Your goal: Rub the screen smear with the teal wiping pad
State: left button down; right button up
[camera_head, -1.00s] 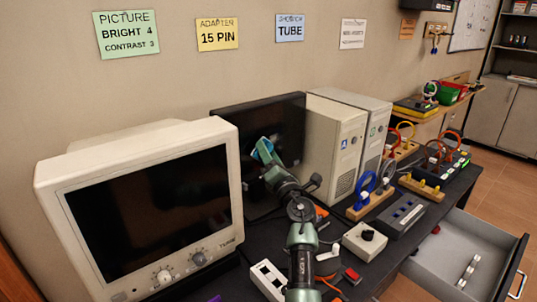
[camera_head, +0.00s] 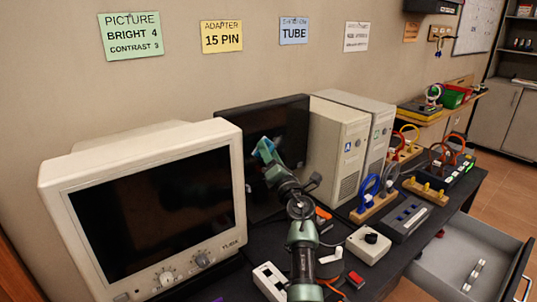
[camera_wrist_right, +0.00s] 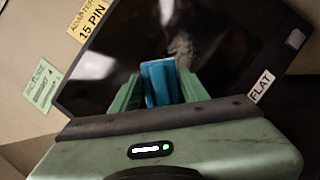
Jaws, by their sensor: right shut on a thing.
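The flat dark screen (camera_head: 289,118) stands between the beige tube monitor and the computer towers; it also fills much of the right wrist view (camera_wrist_right: 110,75), labelled FLAT. A greyish smear (camera_wrist_right: 181,45) shows on it just beyond the pad. The teal wiping pad (camera_wrist_right: 158,84) is between the fingers of my right gripper (camera_wrist_right: 160,90), which is shut on it. In the head view the pad (camera_head: 265,148) is in front of the flat screen. I cannot tell whether it touches the glass. My left gripper is not in view.
The beige tube monitor (camera_head: 140,205) stands close at the left. Two computer towers (camera_head: 338,150) stand right of the flat screen. A white box with a black knob (camera_head: 368,244), a grey switch box (camera_head: 406,217) and cable stands crowd the desk. A drawer (camera_head: 460,260) is open at the right.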

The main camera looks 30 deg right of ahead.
aim_at(279, 139)
jog(key=shift+d, duration=1.85)
jog(key=shift+w+d+b, duration=0.15)
jog(key=shift+d+b, duration=0.15)
jog(key=shift+d, duration=0.5)
jog(key=shift+w+d+b, duration=0.15)
jog(key=shift+d+b, duration=0.15)
jog(key=shift+d, duration=0.75)
jog(key=shift+r, duration=0.1)
jog(key=shift+a+p, duration=0.8)
jog(key=shift+s+a+p, duration=0.15)
jog(key=shift+a+p, duration=0.25)
jog(key=shift+a, duration=0.9)
